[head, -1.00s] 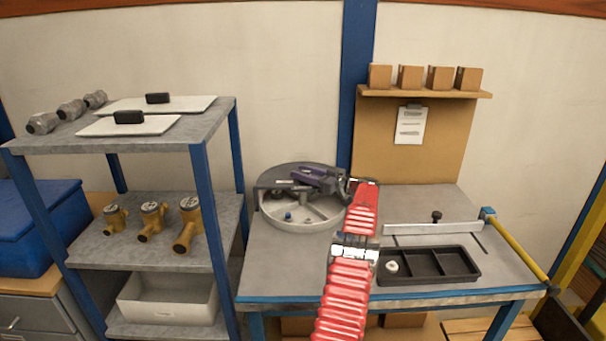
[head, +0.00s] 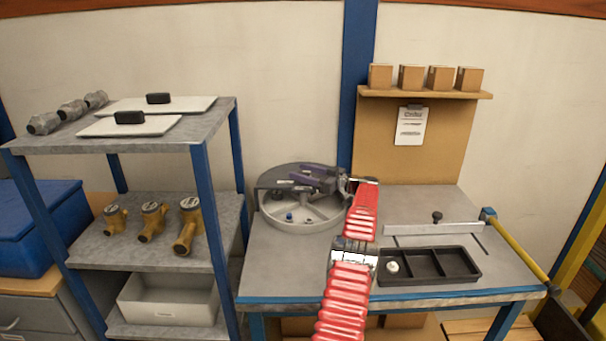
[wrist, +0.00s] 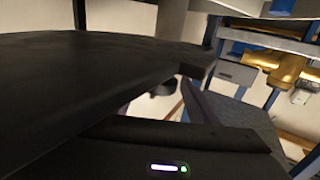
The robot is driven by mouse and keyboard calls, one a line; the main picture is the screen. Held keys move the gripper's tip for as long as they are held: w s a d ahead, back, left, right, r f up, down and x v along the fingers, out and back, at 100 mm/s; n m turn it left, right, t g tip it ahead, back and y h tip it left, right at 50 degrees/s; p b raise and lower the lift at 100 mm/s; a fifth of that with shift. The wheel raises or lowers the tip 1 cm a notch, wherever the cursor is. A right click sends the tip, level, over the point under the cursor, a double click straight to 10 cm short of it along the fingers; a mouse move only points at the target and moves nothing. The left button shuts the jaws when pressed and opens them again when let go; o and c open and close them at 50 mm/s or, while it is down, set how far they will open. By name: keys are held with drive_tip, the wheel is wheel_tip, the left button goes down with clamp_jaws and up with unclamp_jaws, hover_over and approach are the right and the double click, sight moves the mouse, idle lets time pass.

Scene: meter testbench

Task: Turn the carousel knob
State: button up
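The carousel (head: 275,216) is a round, pale grey drum on the left of the workbench, with a dark cover over its back part. The finger opening cannot be judged.
A black compartment tray (head: 425,281) with a white round piece (head: 392,267) lies to the right of my red arm. The shelf (head: 140,252) with brass meters (head: 189,225) stands left.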

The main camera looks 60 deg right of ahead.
drive_tip(key=shift+s, duration=0.15)
drive_tip(key=s, duration=1.3)
drive_tip(key=shift+s+a, duration=0.3)
drive_tip(key=shift+a, duration=0.05)
drive_tip(key=shift+f, duration=0.1)
